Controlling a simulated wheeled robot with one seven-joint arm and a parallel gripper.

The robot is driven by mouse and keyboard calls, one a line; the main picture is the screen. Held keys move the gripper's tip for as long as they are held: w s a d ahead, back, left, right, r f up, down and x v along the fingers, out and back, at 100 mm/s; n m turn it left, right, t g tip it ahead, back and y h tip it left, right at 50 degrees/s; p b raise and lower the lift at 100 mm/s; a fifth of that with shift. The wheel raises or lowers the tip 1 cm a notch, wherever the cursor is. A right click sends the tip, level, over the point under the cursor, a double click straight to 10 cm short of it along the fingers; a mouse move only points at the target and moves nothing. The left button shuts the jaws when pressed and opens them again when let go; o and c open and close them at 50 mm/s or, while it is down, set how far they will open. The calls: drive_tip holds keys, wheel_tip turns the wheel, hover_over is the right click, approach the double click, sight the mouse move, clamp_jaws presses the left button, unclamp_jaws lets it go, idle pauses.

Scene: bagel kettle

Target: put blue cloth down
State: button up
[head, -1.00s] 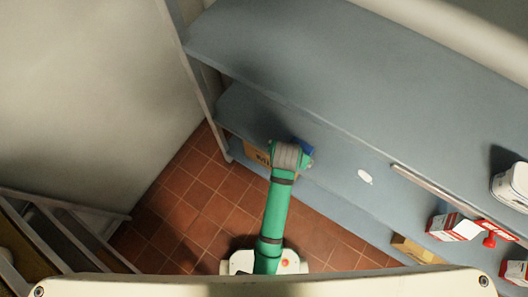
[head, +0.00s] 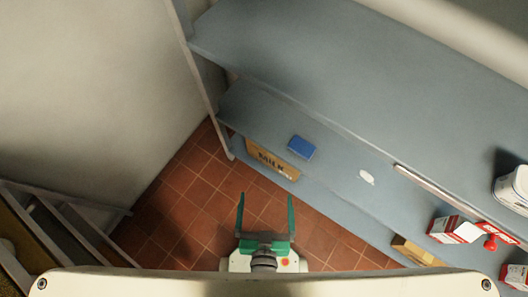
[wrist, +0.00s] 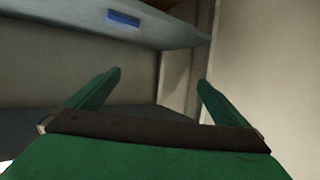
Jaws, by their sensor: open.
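The blue cloth (head: 302,147) lies as a small folded block on the grey-blue middle shelf (head: 335,150), close to its front edge. It also shows in the wrist view (wrist: 123,19), at the upper left on the shelf's edge. My gripper (head: 265,200) is open and empty, with its two green fingers spread. It is over the tiled floor in front of the shelf, clear of the cloth. In the wrist view the open fingers (wrist: 158,82) have nothing between them.
A cardboard box marked MILK (head: 272,159) is on a lower level, below the cloth. A white oval item (head: 366,177) lies right of the cloth. Red-and-white boxes (head: 453,229) and a white tub (head: 514,187) stand farther right. The tiled floor (head: 200,205) is clear.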

drive_tip(key=s+r+t, duration=0.1)
drive_tip(key=s+r, duration=0.2)
drive_tip(key=r, duration=0.2)
drive_tip(key=shift+s+a+r+n+t, duration=0.2)
drive_tip(key=shift+a+n+t, duration=0.1)
